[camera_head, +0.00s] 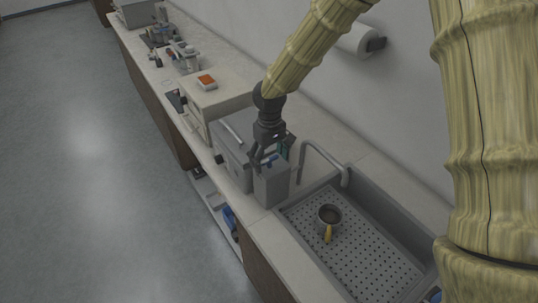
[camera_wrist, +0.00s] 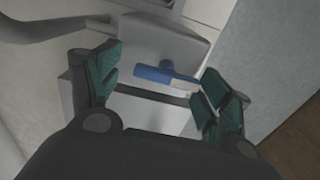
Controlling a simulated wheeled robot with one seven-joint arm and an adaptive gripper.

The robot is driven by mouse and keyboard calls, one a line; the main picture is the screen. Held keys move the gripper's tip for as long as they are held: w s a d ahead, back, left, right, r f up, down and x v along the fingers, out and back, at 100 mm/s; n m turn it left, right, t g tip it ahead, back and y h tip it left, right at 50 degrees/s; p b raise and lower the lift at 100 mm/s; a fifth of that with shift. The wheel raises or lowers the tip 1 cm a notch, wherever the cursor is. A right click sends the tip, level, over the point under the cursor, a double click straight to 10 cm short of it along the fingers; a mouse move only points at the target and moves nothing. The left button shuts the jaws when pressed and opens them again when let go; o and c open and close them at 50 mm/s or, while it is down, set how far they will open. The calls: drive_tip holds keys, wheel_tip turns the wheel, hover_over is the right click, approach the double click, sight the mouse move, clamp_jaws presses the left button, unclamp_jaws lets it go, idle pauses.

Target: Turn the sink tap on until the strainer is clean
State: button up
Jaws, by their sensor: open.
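The grey sink (camera_head: 385,208) is at the lower right in the head view, with a perforated floor. A round dark-grey vessel (camera_head: 329,212) with a yellow handle, apparently the strainer, stands on that floor; its contents are too small to tell. The arched grey tap (camera_head: 325,155) rises at the sink's back left, and I see no water stream from it. Beside it is a grey box (camera_head: 271,185) with a blue lever (camera_wrist: 156,74) on top. My gripper (camera_head: 271,160) is above this box. It is open, its fingers on either side of the blue lever; contact cannot be told.
A larger grey box (camera_head: 232,150) and a beige machine (camera_head: 216,101) stand close to the left along the counter. A paper roll (camera_head: 356,41) hangs on the wall. Open floor (camera_head: 90,170) lies left of the counter.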

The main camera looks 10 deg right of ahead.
drive_tip(key=shift+s+r, duration=0.35)
drive_tip(key=shift+s, duration=0.25)
drive_tip(key=shift+s+r, duration=0.3)
drive_tip(key=shift+s, duration=0.25)
drive_tip(key=shift+w+f, duration=0.1)
drive_tip(key=shift+c, duration=1.2)
drive_tip(key=shift+w+a+f, duration=0.1)
drive_tip(key=shift+w+f, duration=0.55)
drive_tip(key=shift+w, duration=0.3)
drive_tip(key=c, duration=0.7)
drive_tip(key=shift+c, duration=0.4)
drive_tip(key=shift+s+r, duration=0.25)
drive_tip(key=shift+s, duration=0.05)
